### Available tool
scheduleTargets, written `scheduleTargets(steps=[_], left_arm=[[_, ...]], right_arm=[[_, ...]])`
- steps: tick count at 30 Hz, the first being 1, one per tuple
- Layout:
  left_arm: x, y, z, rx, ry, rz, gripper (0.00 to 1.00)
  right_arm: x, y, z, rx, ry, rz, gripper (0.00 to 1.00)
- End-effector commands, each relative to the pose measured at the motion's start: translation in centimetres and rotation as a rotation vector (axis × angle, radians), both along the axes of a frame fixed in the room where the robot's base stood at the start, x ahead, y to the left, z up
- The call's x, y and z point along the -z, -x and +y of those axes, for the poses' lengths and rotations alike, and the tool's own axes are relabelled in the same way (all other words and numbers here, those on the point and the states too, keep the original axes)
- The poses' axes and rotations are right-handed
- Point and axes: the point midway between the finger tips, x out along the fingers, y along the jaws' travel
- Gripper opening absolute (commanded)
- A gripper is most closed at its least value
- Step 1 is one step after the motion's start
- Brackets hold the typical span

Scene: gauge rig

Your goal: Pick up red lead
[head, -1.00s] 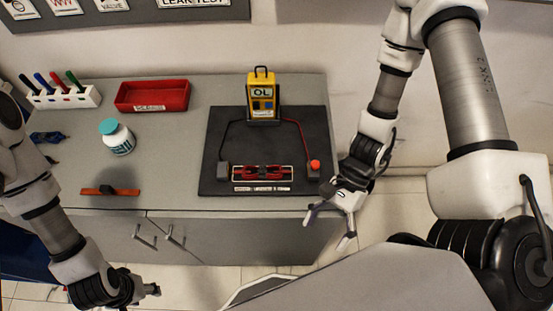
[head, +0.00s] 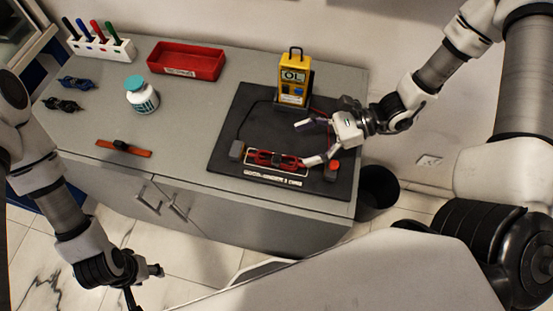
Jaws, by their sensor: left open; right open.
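The red lead (head: 333,165) shows its red end at a dark block on the right of the black mat (head: 222,158). Its red cable shows beside the yellow meter (head: 293,77), which reads "OL"; my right gripper and wrist hide part of the cable's run. My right gripper (head: 306,143) is open and empty above the mat, its fingers pointing left, above and left of the red end in the picture. Whether it touches anything is unclear. My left gripper (head: 146,284) is open and empty, low at the left, in front of the cabinet.
A white-framed fixture with red parts (head: 262,158) lies at the mat's front, beside a grey block (head: 237,150). A red tray (head: 187,60), a teal-capped bottle (head: 141,96), a pen rack (head: 98,43) and an orange strip (head: 123,149) stand clear to the left. A black bin (head: 379,188) is right of the cabinet.

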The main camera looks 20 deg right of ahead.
Motion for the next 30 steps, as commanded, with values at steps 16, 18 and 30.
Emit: scheduleTargets(steps=[16,18,30], left_arm=[[0.1,0.0,0.0,0.0,0.0,0.0,0.49],[0.0,0.0,0.0,0.0,0.0,0.0,0.49],[0.0,0.0,0.0,0.0,0.0,0.0,0.49]], right_arm=[[4.1,-0.9,5.4,-0.008,0.004,0.002,0.85],[4.4,-1.1,6.3,-0.006,0.003,0.002,0.85],[4.7,-1.4,6.8,0.0,0.0,-0.001,0.46]])
